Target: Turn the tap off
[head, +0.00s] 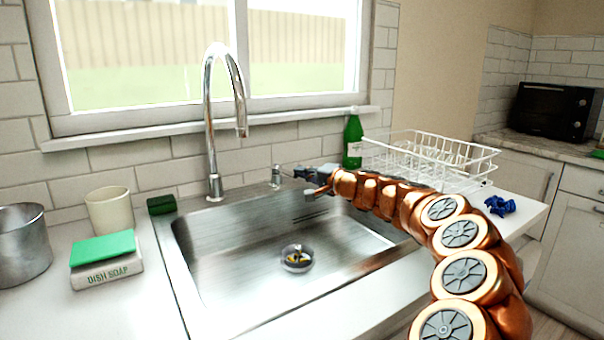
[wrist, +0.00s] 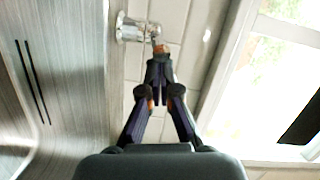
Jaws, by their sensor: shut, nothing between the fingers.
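The chrome tap (head: 209,120) stands behind the sink, its curved spout reaching over the basin. I cannot make out a water stream below the spout. A small chrome tap handle (head: 276,178) stands to the right of the tap base; it also shows at the top of the wrist view (wrist: 130,29). My gripper (head: 288,171) is at the right of this handle, partly blurred into it in the head view. In the wrist view my gripper (wrist: 160,52) is shut, empty, with its fingertips close beside the handle's lever end. I cannot tell whether they touch.
The steel sink (head: 225,255) lies below my arm. A green bottle (head: 353,140) and a white dish rack (head: 440,155) stand right of the handle. A green sponge (head: 161,205), a cup (head: 109,211) and a dish soap box (head: 106,262) are at left. The window wall is close behind.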

